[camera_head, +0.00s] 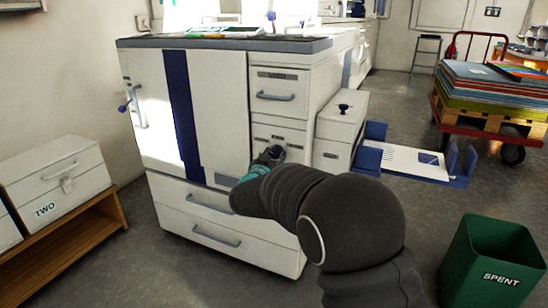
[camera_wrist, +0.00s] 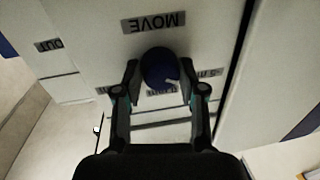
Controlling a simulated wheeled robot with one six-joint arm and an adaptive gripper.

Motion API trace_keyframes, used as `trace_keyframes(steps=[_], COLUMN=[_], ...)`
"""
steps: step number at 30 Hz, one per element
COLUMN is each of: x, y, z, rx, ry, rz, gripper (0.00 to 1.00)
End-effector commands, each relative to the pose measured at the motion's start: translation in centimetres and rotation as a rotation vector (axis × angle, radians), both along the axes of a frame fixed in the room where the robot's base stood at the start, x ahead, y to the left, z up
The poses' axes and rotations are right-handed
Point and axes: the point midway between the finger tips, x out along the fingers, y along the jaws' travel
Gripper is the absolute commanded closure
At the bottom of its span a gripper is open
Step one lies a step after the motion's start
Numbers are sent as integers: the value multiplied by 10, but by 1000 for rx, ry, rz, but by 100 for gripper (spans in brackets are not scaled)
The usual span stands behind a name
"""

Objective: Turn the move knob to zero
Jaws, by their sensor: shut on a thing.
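The move knob (camera_wrist: 160,66) is a round dark blue knob on the pale machine front, below an upside-down MOVE label (camera_wrist: 153,22) in the wrist view. A short white mark on the knob points to the lower right there. My gripper (camera_wrist: 160,78) has one finger on each side of the knob and is shut on it. Small labels sit around the knob, partly hidden by the fingers, and I cannot read which is zero. In the head view the knob (camera_head: 277,152) shows at the machine's right-hand column, with my gripper (camera_head: 268,157) at it.
The white machine (camera_head: 222,105) has drawers with bar handles around the knob. A small white cabinet (camera_head: 338,125) and a blue tray (camera_head: 455,175) stand right of it. A green SPENT bin (camera_head: 490,262) is at lower right. A loaded cart (camera_head: 490,118) stands behind, with open floor between.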

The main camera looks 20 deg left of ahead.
Motion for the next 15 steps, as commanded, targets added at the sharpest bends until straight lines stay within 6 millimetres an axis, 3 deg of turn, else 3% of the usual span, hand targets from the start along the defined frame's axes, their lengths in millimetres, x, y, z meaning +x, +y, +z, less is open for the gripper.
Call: trace_keyframes(steps=[8, 15], x=[0, 0], y=[0, 0], z=[-3, -3], rx=[114, 313], ry=[-10, -26], rz=[-1, 0], gripper=[94, 94])
